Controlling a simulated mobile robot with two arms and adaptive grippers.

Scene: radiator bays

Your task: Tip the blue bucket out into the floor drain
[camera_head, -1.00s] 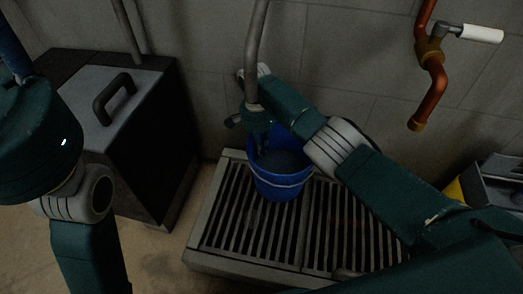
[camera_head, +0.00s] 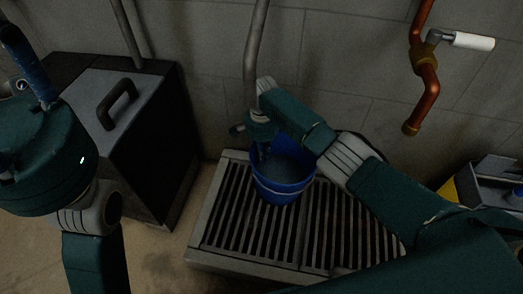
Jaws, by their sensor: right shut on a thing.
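The blue bucket (camera_head: 284,181) is upright over the back of the floor drain's slatted grate (camera_head: 273,232). Something grey shows inside it; I cannot tell what it is. I cannot tell whether its base touches the grate. My right gripper (camera_head: 264,150) reaches down to the bucket's back left rim and is shut on it; the fingertips are partly hidden. My left arm is at the left edge of the view, and its gripper is not in view.
A dark box with a grey lid and handle (camera_head: 118,104) stands left of the drain. A copper pipe with a white-handled valve (camera_head: 431,62) is on the wall at upper right. A grey container (camera_head: 490,185) stands at the right edge. Bare floor lies front left.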

